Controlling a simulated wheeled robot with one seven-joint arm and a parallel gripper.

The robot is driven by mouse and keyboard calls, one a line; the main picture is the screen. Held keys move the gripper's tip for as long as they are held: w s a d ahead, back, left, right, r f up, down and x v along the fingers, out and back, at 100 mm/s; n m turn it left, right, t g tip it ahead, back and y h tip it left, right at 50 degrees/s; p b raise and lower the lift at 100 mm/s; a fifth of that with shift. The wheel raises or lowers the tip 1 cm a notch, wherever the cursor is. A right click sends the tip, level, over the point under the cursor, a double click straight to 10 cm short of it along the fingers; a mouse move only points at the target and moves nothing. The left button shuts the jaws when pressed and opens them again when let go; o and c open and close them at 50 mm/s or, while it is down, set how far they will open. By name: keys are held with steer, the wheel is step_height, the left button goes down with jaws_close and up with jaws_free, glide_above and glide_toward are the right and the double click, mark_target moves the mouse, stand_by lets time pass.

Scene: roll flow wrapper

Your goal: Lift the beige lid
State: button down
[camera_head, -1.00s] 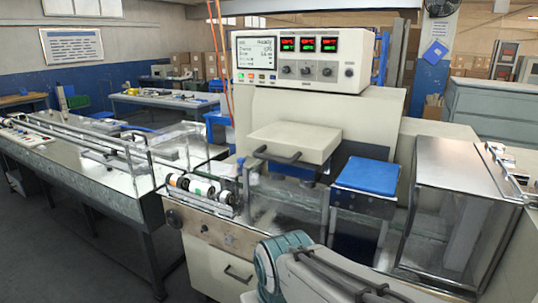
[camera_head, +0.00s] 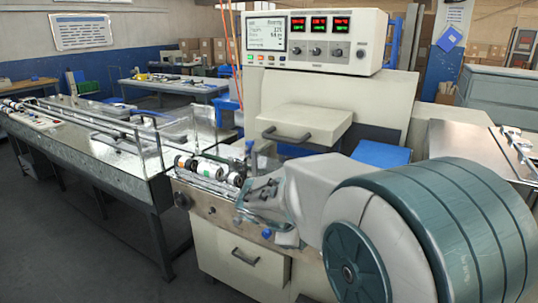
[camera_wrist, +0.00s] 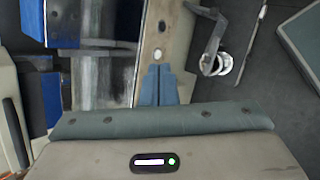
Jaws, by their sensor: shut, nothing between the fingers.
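The beige lid (camera_head: 312,120) is closed, lying flat on the machine below the control box in the head view. Its dark bar handle (camera_head: 286,135) is on the front edge. My gripper (camera_head: 279,236) is in front of the machine, below and nearer than the lid, by the beige front panel, and does not touch the handle. In the wrist view its blue-grey fingers (camera_wrist: 158,85) are together and empty, over a beige strip with holes (camera_wrist: 160,32). I cannot make out the lid for certain in the wrist view. My arm hides the machine's lower right front.
The control box (camera_head: 315,38) stands above the lid. A blue pad (camera_head: 381,154) is right of it, partly behind my arm. Rollers (camera_head: 208,170) and a long conveyor (camera_head: 85,135) lie to the left. A metal handle (camera_wrist: 212,48) shows in the wrist view. Floor is clear at front left.

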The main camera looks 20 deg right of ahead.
mark_target(300, 143)
steer(key=w+a+r+n+t+h+b, duration=0.1)
steer(key=w+n+t, duration=0.3)
steer(key=w+n, duration=0.4)
steer(key=w+a+r+n+t+h+b, duration=0.1)
steer(key=w+n+t+h, duration=0.3)
steer(key=w+n, duration=0.4)
steer(key=w+a+r+t, duration=0.1)
steer(key=w, duration=0.6)
steer(key=shift+t+h, duration=0.3)
steer(key=w+d+r+p, duration=0.2)
steer(key=w+d+r, duration=0.2)
steer(key=w+d, duration=0.3)
steer(key=shift+d+r, duration=0.15)
steer(key=shift+d, duration=0.4)
